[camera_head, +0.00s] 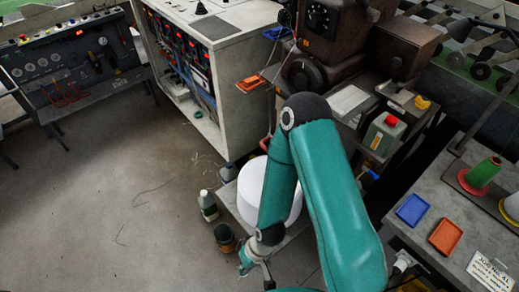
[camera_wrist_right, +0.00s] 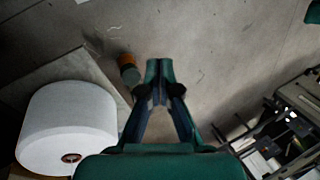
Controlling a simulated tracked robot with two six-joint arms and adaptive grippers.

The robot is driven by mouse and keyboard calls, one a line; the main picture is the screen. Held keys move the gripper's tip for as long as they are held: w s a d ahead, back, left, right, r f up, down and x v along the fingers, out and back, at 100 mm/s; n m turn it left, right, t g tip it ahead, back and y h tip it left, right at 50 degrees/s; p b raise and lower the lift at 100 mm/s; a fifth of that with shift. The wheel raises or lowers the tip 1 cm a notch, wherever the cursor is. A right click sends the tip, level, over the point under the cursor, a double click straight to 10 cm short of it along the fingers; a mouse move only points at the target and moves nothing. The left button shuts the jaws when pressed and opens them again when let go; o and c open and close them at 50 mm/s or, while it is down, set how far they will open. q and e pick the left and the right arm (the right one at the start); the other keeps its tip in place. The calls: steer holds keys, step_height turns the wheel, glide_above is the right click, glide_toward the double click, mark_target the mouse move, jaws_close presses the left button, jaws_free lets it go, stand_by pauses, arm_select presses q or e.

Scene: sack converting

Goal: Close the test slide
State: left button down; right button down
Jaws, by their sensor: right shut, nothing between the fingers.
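I cannot make out a test slide for certain in either view. A dark device with pale metal rods and plates (camera_wrist_right: 262,140) shows at the lower right of the right wrist view, partly cut off by the edge; I cannot tell if the slide is part of it. My right gripper (camera_head: 246,262) hangs low at the bottom of the head view, past the white roll. In the right wrist view, the right gripper (camera_wrist_right: 159,72) is shut and empty above the bare floor. My left gripper is not in view.
A white roll (camera_head: 251,187) stands beside my right arm, near a dark can (camera_head: 225,237) and a bottle (camera_head: 207,206). A bench with a blue tray (camera_head: 412,209) and an orange tray (camera_head: 445,236) is at the right. The floor at left is mostly clear.

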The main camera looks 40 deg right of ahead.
steer(key=w+a+r+n+g+h, duration=0.25)
steer(key=w+r+n, duration=0.45)
steer(key=r+n, duration=0.6)
steer(key=w+d+r+n+t+h, duration=0.1)
steer(key=w+d+r+n+h, duration=0.15)
steer(key=r, duration=0.55)
steer(key=w+d+r+n+t+h, duration=0.1)
steer(key=d+r+n+h, duration=0.2)
steer(key=r, duration=0.6)
steer(key=w+d+r+n+t+h, duration=0.1)
steer(key=w+d+r+n+h, duration=0.2)
steer(key=r, duration=0.5)
steer(key=s+d+r+p+x, duration=0.1)
steer(key=d+x, duration=0.1)
steer(key=x, duration=0.9)
steer(key=shift+d+h, duration=0.2)
steer(key=shift+h, duration=0.2)
steer(key=shift+s, duration=0.1)
steer(key=shift+d+p, duration=0.15)
steer(key=shift+p, duration=0.15)
